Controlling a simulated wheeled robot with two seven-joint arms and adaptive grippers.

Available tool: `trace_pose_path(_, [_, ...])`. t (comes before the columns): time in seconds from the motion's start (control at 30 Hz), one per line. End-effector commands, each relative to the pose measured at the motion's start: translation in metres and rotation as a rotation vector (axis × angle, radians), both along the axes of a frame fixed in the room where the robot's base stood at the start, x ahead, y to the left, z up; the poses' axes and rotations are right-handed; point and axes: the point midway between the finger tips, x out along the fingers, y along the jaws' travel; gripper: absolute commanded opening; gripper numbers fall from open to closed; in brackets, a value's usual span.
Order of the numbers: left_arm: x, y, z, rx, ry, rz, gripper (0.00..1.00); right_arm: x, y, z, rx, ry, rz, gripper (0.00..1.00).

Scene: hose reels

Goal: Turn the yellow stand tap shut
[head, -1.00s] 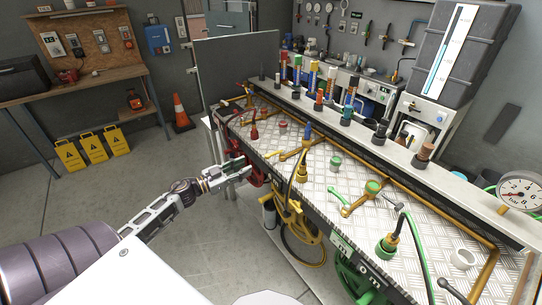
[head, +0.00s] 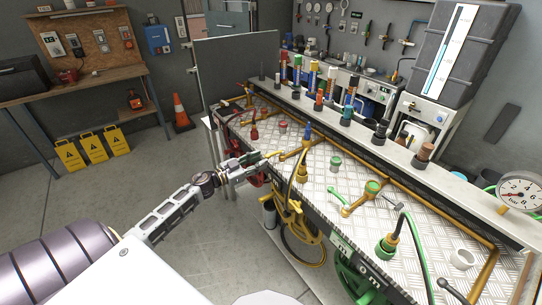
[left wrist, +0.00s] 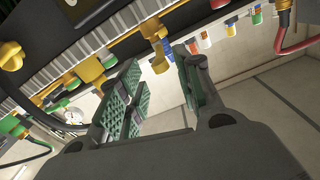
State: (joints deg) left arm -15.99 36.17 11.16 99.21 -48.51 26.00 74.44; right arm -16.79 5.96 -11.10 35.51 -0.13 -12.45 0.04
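The yellow tap piece (left wrist: 155,42) shows in the left wrist view just beyond and between my left fingertips, apart from the pads as far as I can see. In the head view a yellow fitting (head: 286,156) lies at the front of the tread-plate bench top, just right of my left gripper (head: 264,158). My left gripper shows open in the wrist view (left wrist: 165,80), with green ribbed pads and nothing between them. Its fingertips point at the bench's front edge. The tap's exact lever position is too small to tell. My right gripper is not in view.
The bench (head: 330,205) carries yellow pipes, a green hose fitting (head: 386,246) and a pressure gauge (head: 519,190). Several coloured bottles stand on the back shelf (head: 400,155).

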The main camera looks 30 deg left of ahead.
Motion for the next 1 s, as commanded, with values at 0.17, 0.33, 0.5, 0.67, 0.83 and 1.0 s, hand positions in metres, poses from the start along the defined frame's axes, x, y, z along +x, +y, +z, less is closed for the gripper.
trace_pose_path(0.17, [0.013, -0.005, 0.001, 0.000, -0.002, 0.001, 0.35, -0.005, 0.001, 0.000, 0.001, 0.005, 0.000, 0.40])
trace_pose_path(0.33, [0.024, -0.009, 0.001, -0.002, -0.003, 0.001, 0.35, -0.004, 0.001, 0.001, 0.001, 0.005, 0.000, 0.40])
trace_pose_path(0.5, [0.035, -0.014, 0.001, 0.000, -0.002, 0.001, 0.35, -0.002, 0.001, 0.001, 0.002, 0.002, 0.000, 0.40])
trace_pose_path(0.67, [0.045, -0.018, 0.001, -0.001, -0.002, 0.001, 0.35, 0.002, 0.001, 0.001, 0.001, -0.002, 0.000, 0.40])
trace_pose_path(0.83, [0.054, -0.022, 0.001, -0.001, -0.002, 0.001, 0.35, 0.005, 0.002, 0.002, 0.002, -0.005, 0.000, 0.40])
trace_pose_path(1.0, [0.059, -0.024, 0.001, 0.000, -0.001, 0.001, 0.35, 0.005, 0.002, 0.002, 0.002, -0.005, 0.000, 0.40])
